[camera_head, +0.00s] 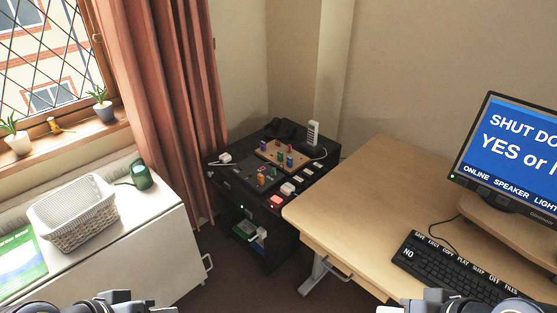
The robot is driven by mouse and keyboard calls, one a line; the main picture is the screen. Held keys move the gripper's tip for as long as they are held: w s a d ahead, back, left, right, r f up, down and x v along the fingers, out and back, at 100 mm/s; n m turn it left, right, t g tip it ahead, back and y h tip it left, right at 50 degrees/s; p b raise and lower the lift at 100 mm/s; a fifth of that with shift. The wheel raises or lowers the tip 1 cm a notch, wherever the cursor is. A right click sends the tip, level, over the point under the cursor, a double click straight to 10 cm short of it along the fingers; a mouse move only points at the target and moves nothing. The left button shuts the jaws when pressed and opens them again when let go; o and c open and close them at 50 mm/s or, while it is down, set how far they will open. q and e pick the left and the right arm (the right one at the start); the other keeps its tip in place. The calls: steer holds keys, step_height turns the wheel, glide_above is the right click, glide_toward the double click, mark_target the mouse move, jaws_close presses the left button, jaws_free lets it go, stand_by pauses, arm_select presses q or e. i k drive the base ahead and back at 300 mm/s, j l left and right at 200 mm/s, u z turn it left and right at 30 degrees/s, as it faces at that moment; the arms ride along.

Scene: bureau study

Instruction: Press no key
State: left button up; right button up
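A black keyboard (455,268) lies on the wooden desk at the lower right. A white "NO" label (408,253) is at its left end, and a row of white word labels runs along its back edge. A monitor (515,150) at the right edge shows a blue screen reading "SHUT DO..." and "YES or N...", cut off by the frame. My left gripper (125,302) and my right gripper (437,302) show only in part at the bottom edge. Their fingertips are not visible. The right one is just in front of the keyboard and the desk's front edge, apart from the label.
The desk (350,205) is clear left of the keyboard. A wooden stand (510,222) is under the monitor. A dark cabinet (232,178) with small coloured items and a phone (313,134) stands at the back. A white basket (75,212) sits on the left cabinet (150,225).

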mark_target(406, 252)
steer(key=z, duration=1.75)
